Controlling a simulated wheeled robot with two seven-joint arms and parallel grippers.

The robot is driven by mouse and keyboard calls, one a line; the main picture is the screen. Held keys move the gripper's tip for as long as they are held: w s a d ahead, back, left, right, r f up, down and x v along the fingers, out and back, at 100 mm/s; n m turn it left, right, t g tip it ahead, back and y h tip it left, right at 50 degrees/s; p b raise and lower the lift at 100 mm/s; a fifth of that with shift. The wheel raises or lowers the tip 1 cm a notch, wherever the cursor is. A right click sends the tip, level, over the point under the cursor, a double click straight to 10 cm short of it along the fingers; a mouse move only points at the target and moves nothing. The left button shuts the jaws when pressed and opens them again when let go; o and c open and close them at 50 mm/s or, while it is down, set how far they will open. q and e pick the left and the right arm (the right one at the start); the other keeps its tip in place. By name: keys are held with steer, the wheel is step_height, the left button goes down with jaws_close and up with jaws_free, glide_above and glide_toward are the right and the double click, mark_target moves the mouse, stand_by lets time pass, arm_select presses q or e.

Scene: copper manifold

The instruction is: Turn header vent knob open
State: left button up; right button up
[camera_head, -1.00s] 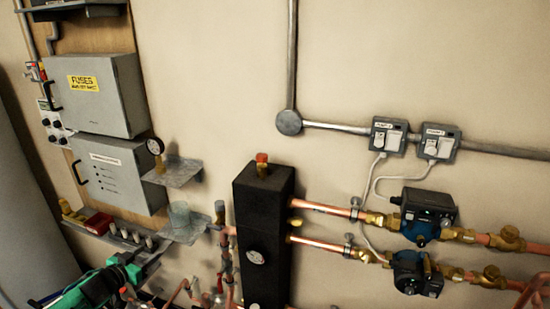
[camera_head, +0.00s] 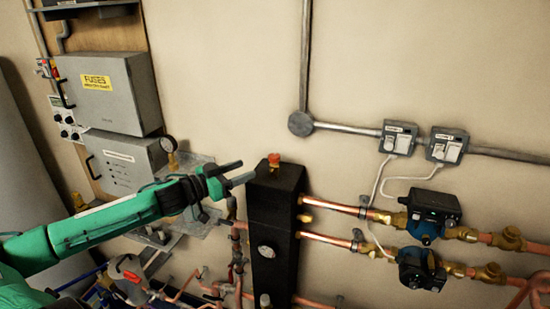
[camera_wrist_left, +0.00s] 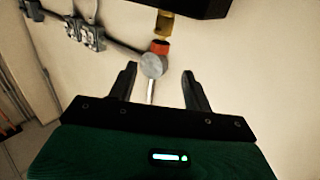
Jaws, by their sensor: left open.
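The header vent knob (camera_head: 274,159) is a small red cap. It sits on a brass stem on top of the tall black header (camera_head: 280,205). In the left wrist view the red knob (camera_wrist_left: 160,47) shows upside down, with its brass stem (camera_wrist_left: 165,22) above it. My left gripper (camera_head: 246,172) is open and empty, just left of the knob and near the header's top. In the wrist view the knob lies ahead of and roughly between the two fingertips (camera_wrist_left: 160,76), apart from them. My right gripper is not in view.
Two pumps (camera_head: 433,212) with copper pipes stand right of the header. Two switch boxes (camera_head: 398,138) and a round junction box (camera_head: 301,124) are on the wall. The wall above the knob is clear.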

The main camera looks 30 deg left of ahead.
mark_target(274, 158)
arm_select(q)
steer(key=shift+p+x, duration=2.45)
steer(key=shift+x, duration=2.5)
steer(key=shift+p+x, duration=0.4)
steer(key=shift+x, duration=0.5)
steer(key=shift+f, duration=0.1)
steer(key=c, duration=0.9)
